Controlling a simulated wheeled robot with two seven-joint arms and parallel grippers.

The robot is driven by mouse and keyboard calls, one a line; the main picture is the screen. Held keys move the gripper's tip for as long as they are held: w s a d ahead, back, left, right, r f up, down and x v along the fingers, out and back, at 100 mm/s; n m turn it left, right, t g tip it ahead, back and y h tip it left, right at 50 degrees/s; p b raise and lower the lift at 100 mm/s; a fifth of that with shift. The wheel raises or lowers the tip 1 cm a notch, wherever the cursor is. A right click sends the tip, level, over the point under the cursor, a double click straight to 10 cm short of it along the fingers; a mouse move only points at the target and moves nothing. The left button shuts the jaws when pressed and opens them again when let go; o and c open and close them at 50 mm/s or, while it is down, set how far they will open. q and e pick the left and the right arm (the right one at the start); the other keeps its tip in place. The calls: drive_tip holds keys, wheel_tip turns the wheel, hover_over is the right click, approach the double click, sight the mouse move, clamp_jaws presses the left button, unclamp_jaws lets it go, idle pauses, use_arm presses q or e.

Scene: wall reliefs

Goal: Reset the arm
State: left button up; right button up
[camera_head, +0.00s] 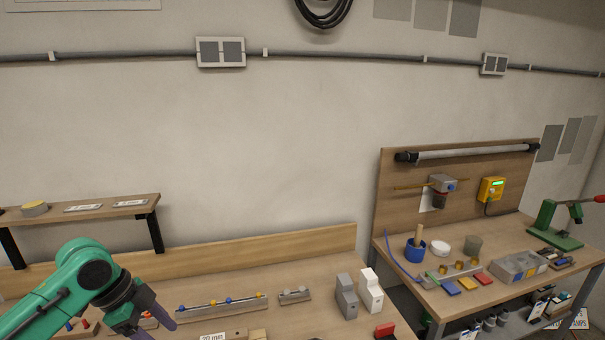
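My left arm (83,270) is green with dark joints and comes in at the lower left. It is bent over the near workbench. My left gripper (156,331) points down at the bottom edge, with two purplish fingers that look apart. Nothing shows between them, though the picture's edge cuts off the lower part. My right arm and gripper are not in view.
The near workbench (215,268) bears a rail with small coloured knobs (222,304), a grey block (346,296) and a white block (371,290). A raised shelf (140,206) stands behind my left arm. A second bench (405,262) with tools stands right.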

use_arm(q)
drive_tip(key=s+d+f+n+t, duration=0.1)
drive_tip(key=s+d+f+n, duration=0.45)
drive_tip(key=d+f, duration=0.55)
drive_tip(key=s+a+f+n+t+y, duration=0.1)
drive_tip(key=s+a+f+n+y, duration=0.15)
drive_tip(key=s+n, duration=0.2)
drive_tip(key=s+a+f+n+y, duration=0.2)
drive_tip(key=s+a+f+n, duration=0.15)
drive_tip(key=s, duration=0.25)
wheel_tip(320, 180, down, 24)
drive_tip(key=f+b, duration=0.1)
drive_tip(key=b, duration=0.4)
drive_tip(key=s+a+f+g+b, duration=0.1)
drive_tip(key=s+a+f+b, duration=0.1)
drive_tip(key=s+f, duration=0.7)
drive_tip(key=s+a+f+g+b, duration=0.1)
drive_tip(key=s+f+b, duration=0.2)
drive_tip(key=s+f, duration=0.6)
wheel_tip(320, 180, down, 3)
drive_tip(key=shift+s+a+f+m, duration=0.15)
drive_tip(key=shift+s+a+m, duration=0.1)
drive_tip(key=shift+a+m, duration=0.15)
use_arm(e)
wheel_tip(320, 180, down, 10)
